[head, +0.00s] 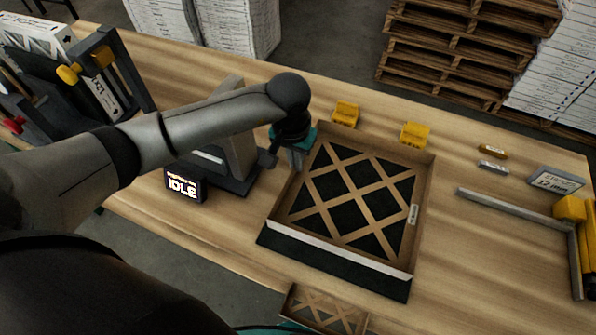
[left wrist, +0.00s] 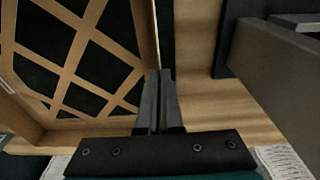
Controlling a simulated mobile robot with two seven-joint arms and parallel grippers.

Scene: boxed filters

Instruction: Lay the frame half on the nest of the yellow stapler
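The frame half (head: 383,209), a shallow brown cardboard tray with a crossed lattice, lies over a dark base (head: 335,266) on the table. The base shows along its front side and through the lattice. My left gripper (head: 296,165) is at the left wall of the frame half. In the left wrist view the fingers (left wrist: 158,100) are close together at the frame half's wall (left wrist: 146,32) and appear shut on it. A grey machine (head: 232,135) with a display (head: 184,185) reading "IDLE" stands left of the frame half. My right gripper is not in view.
Two yellow blocks (head: 345,113) (head: 414,134) stand behind the frame half. A second, smaller lattice piece (head: 325,310) shows at the bottom edge. Grey rails (head: 512,208), a label plate (head: 556,181) and yellow parts (head: 570,208) are at the right. The table between is clear.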

